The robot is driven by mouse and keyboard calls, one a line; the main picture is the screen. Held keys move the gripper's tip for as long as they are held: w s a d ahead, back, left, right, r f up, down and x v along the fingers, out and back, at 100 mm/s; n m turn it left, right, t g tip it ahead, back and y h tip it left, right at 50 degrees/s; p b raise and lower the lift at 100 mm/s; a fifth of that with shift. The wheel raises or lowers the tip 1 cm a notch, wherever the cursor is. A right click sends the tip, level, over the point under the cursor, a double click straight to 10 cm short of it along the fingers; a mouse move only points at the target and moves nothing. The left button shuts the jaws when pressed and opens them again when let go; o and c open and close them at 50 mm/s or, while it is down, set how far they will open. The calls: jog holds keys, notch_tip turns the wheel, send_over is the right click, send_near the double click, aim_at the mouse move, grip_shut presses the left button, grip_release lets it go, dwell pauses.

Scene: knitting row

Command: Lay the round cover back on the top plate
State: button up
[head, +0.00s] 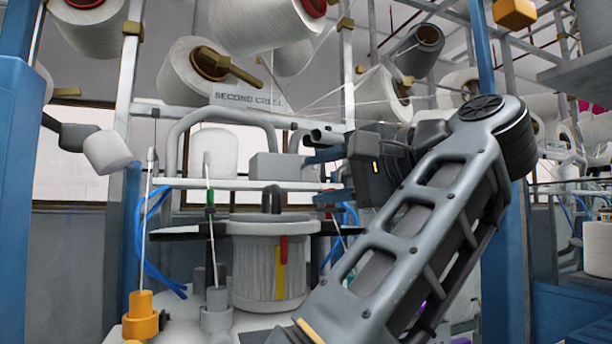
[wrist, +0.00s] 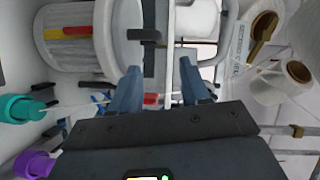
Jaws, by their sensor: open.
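A pale ribbed drum (head: 268,268) with red and yellow stripes stands low at the centre of the head view. A pale round rim (head: 268,221) tops it, with a dark upright knob (head: 272,199) above. I cannot tell surely whether this rim is the round cover or the top plate. The drum (wrist: 72,40), rim (wrist: 122,38) and knob (wrist: 145,35) also show at the upper left of the wrist view. My gripper (head: 322,176) is open and empty, right of the knob and somewhat higher. In the wrist view its jaws (wrist: 158,70) are apart with nothing held.
A white rail (head: 235,184) runs above the drum, carrying a white bobbin (head: 213,152) and a grey box (head: 285,167). A black plate (head: 175,233) juts out beside the drum. Thin rods with an orange base (head: 140,312) stand front left. Yarn cones hang overhead.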

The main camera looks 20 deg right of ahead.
jog(key=shift+p+v, duration=1.2)
jog(key=shift+p, duration=0.8)
